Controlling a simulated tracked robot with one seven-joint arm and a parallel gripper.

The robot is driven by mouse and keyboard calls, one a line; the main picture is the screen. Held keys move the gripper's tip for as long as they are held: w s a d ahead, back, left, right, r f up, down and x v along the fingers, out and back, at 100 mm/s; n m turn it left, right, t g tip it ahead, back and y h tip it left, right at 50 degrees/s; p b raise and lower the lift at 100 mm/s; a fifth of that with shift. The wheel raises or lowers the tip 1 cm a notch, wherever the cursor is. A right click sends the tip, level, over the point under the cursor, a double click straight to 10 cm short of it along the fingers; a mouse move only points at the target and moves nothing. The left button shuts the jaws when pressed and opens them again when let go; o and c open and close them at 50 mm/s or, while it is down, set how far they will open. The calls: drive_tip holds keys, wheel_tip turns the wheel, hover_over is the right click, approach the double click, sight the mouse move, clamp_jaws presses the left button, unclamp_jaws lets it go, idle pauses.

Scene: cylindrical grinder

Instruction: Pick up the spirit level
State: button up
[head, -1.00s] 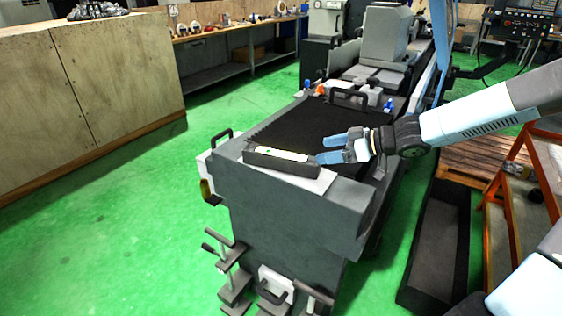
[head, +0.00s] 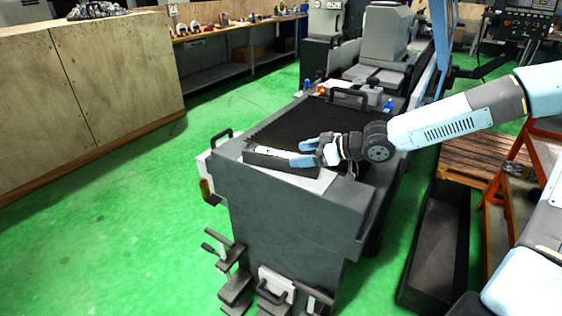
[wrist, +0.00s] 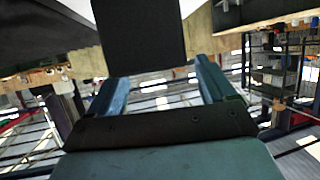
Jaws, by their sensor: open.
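The spirit level (head: 268,154) is a dark bar with a pale top strip and a small green spot. It lies flat on a light plate (head: 312,182) at the near end of the grinder. My gripper (head: 305,152) is open at the right end of the level, its blue fingers pointing left along the bar. In the wrist view, a dark block (wrist: 140,38), apparently the level's end, shows ahead of my open fingers (wrist: 158,78), roughly in line with the gap. Contact cannot be told.
A black ribbed cover (head: 290,125) with a handle lies behind the level. Blue and orange bottles stand farther back on the grinder. A dark trough (head: 437,245) and an orange rack (head: 515,165) are at the right. Green floor is free at the left.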

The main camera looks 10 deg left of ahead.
sight(286, 154)
drive_tip(key=shift+x, duration=2.65)
drive_tip(key=shift+w+r, duration=0.15)
clamp_jaws()
